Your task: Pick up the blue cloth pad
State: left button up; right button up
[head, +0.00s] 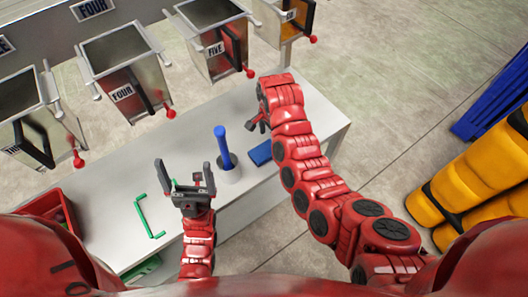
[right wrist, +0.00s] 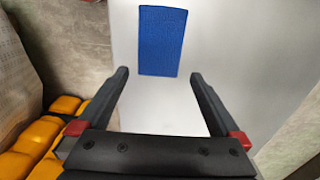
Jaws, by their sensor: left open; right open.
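The blue cloth pad (head: 261,153) lies flat on the white table (head: 316,114), partly hidden by my right arm in the head view. In the right wrist view the pad (right wrist: 162,40) is a blue rectangle ahead of the fingertips, between their lines and apart from them. My right gripper (right wrist: 158,76) is open and empty. In the head view it shows just left of the arm's bend, above the table. My left gripper (head: 185,168) is open and empty, over the table left of the blue-handled tool.
A green bent rod (head: 148,218) lies at left, near a red crate (head: 57,217). Several numbered metal bins (head: 126,72) line the far side. Yellow bundles (head: 470,180) stand right.

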aim_at(264, 153)
jog(key=shift+d+f, duration=0.1)
jog(key=shift+f, duration=0.05)
jog(key=f+p, duration=0.2)
jog(key=shift+d+f, duration=0.2)
jog(key=shift+f, duration=0.2)
jog(key=shift+f+p, duration=0.35)
jog(key=shift+f, duration=0.65)
jog(key=c, duration=1.3)
jog(key=shift+r, duration=0.25)
